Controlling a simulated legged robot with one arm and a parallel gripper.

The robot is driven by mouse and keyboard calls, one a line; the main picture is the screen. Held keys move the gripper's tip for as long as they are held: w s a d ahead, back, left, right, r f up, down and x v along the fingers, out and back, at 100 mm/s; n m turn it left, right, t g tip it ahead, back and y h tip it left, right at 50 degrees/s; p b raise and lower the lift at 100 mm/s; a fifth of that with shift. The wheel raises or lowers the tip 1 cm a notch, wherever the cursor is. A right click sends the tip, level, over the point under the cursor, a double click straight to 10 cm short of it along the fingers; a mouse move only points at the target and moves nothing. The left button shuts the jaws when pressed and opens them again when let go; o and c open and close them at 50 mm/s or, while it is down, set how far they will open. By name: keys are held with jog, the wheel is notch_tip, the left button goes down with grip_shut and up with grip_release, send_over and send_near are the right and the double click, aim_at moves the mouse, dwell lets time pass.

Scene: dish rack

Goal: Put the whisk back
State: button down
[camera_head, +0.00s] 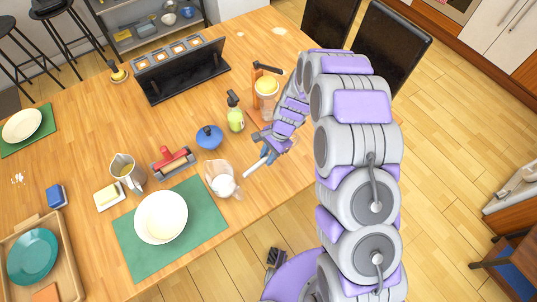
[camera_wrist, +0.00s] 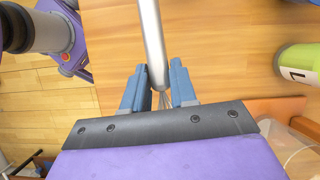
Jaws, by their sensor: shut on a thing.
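The whisk shows as a pale, slim handle (camera_head: 255,168) sticking out to the lower left of my gripper (camera_head: 268,152) in the head view. In the wrist view, the silver whisk handle (camera_wrist: 151,40) runs up from between the two blue fingers of my gripper (camera_wrist: 157,78). My gripper is shut on the whisk near where its thin wires begin; the wire end is mostly hidden by the gripper. The whisk is over the wooden table near its right edge. I cannot tell its exact height above the table.
A glass pitcher (camera_head: 223,181) stands just left of the whisk handle. A blue-lidded pot (camera_head: 209,137), a green bottle (camera_head: 235,114) and an orange appliance (camera_head: 265,86) stand nearby. A white plate (camera_head: 160,217) lies on a green mat (camera_head: 135,263). A black rack (camera_head: 184,78) stands farther back.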

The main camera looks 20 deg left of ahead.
jog(key=shift+r, duration=0.1)
jog(key=shift+f+b, duration=0.5)
jog(key=shift+f, duration=2.85)
jog(key=c, duration=1.2)
grip_release()
jog(key=o, duration=0.5)
jog(key=shift+o, duration=0.2)
